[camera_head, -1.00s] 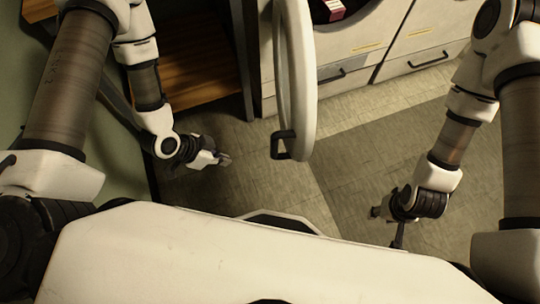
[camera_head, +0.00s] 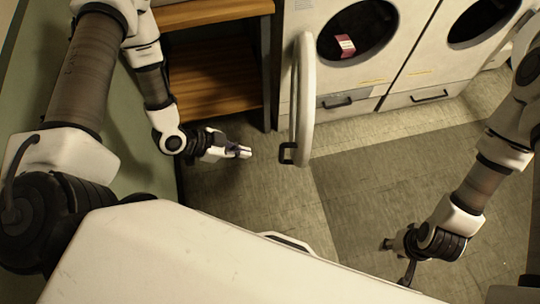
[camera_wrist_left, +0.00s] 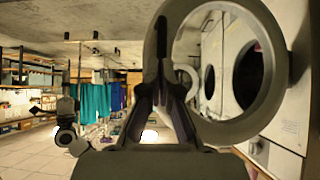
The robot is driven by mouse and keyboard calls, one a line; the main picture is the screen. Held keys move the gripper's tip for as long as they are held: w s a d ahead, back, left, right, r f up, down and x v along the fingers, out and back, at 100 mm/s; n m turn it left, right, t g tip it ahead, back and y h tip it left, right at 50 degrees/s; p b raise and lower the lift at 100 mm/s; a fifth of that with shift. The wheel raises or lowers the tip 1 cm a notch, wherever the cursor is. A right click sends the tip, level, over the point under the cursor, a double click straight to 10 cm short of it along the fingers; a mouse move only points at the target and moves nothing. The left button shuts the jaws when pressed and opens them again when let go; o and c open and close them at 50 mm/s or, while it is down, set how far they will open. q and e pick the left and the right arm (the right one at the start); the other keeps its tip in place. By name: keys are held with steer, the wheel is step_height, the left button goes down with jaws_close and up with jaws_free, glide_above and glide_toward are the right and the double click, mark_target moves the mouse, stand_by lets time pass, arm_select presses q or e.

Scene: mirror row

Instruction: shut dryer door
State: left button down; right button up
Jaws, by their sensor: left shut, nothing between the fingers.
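The dryer door (camera_head: 306,95) is a pale ring, swung open and seen nearly edge-on in front of the left dryer (camera_head: 350,78). Its dark handle (camera_head: 287,153) is at the door's lower left. My left gripper (camera_head: 247,152) is shut and empty, just left of the handle with a small gap in the head view. In the left wrist view, the door ring (camera_wrist_left: 278,80) is large ahead, behind the shut fingers (camera_wrist_left: 164,65); whether they touch it cannot be told. My right gripper (camera_head: 397,262) is open and empty over the floor, well away from the door.
A red box (camera_head: 345,45) sits in the left dryer's dark opening. A second dryer (camera_head: 455,45) stands to its right. A wooden shelf unit (camera_head: 215,90) is behind my left arm. The floor (camera_head: 370,180) right of the door is clear.

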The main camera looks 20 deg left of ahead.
arm_select(q)
steer(key=w+d+f+b, duration=0.3)
steer(key=w+d+b, duration=0.1)
steer(key=d, duration=0.2)
steer(key=shift+d+f, duration=0.3)
steer(key=shift+f, duration=0.05)
arm_select(e)
step_height(320, 180, down, 6)
steer(key=shift+w+f, duration=0.15)
arm_select(q)
steer(key=shift+w, duration=0.15)
arm_select(e)
steer(key=shift+a, duration=0.1)
